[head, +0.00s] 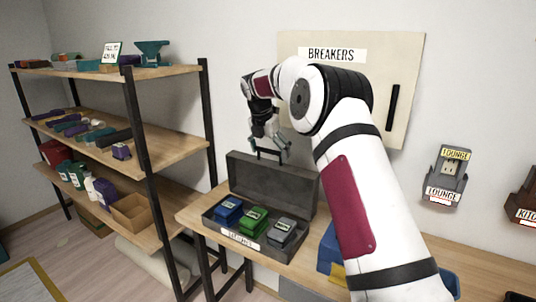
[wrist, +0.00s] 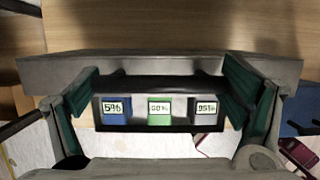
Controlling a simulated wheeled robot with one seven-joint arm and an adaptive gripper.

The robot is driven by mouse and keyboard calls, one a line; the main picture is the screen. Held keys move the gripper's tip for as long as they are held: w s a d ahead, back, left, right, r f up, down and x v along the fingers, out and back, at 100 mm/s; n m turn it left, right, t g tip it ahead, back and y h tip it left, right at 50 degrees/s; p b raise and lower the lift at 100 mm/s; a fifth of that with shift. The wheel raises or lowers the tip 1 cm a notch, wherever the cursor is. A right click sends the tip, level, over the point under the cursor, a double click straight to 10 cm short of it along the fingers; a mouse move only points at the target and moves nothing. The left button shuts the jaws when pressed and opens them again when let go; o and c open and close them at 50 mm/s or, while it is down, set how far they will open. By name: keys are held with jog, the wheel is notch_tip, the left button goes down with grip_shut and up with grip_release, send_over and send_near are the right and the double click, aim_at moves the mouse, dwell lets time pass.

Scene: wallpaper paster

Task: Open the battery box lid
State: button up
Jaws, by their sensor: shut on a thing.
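The dark grey battery box (head: 213,219) stands on the wooden bench. Its lid (head: 272,185) is raised, standing roughly upright at the back of the box. Blue (head: 229,210), green (head: 253,220) and grey (head: 282,231) batteries sit inside. In the wrist view their labels appear to read 5%, 80% and 95%.
A shelf rack (head: 165,145) with several small items stands at left. A BREAKERS panel (head: 410,75) is on the wall behind my arm. A LOUNGE holder (head: 446,175) hangs at right. Blue items (head: 327,248) lie on the bench right of the box, partly hidden by my arm.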

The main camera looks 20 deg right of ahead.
jog(key=shift+w+d, duration=0.1)
dwell(0.3)
jog(key=o, duration=1.4)
jog(key=v, duration=1.2)
